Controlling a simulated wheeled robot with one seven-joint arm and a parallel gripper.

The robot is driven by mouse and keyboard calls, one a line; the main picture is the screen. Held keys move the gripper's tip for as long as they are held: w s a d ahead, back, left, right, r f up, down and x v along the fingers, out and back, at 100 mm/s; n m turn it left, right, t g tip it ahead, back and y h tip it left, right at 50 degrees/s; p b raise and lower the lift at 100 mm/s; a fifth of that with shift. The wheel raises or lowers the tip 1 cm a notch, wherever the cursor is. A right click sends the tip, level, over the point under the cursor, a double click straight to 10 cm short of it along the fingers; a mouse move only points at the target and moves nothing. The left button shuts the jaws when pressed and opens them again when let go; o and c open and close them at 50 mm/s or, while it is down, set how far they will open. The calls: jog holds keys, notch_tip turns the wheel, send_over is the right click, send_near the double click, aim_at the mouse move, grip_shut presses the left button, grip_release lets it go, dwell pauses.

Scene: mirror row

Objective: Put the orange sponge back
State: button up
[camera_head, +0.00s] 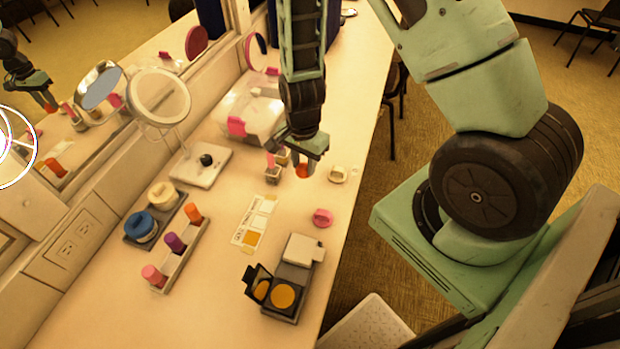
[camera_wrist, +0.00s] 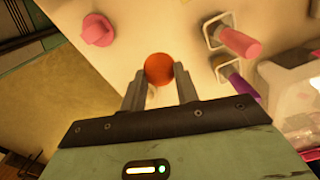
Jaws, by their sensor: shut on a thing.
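The orange sponge (camera_head: 302,171) is small and rounded and shows just below my gripper (camera_head: 300,160) in the head view. In the wrist view, the orange sponge (camera_wrist: 158,66) is between the tips of my gripper (camera_wrist: 159,80), which is shut on it. The fingers hide part of it. I cannot tell how far it is above the counter. A pink sponge (camera_head: 322,217) and a cream sponge (camera_head: 338,174) lie apart on the counter near its right edge. The pink sponge (camera_wrist: 97,30) also shows in the wrist view.
Small stands with pink and purple sticks (camera_wrist: 238,40) are beside my gripper. A clear box (camera_head: 250,112) and a round mirror (camera_head: 160,98) stand left. A rack of sticks (camera_head: 178,254), a swatch card (camera_head: 254,222) and an open compact (camera_head: 284,297) are nearer. Bare counter lies between them.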

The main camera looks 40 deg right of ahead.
jog(key=shift+f+p, duration=0.4)
jog(key=shift+f, duration=2.85)
jog(key=shift+f, duration=0.2)
jog(key=o, duration=0.9)
jog(key=shift+r, duration=0.1)
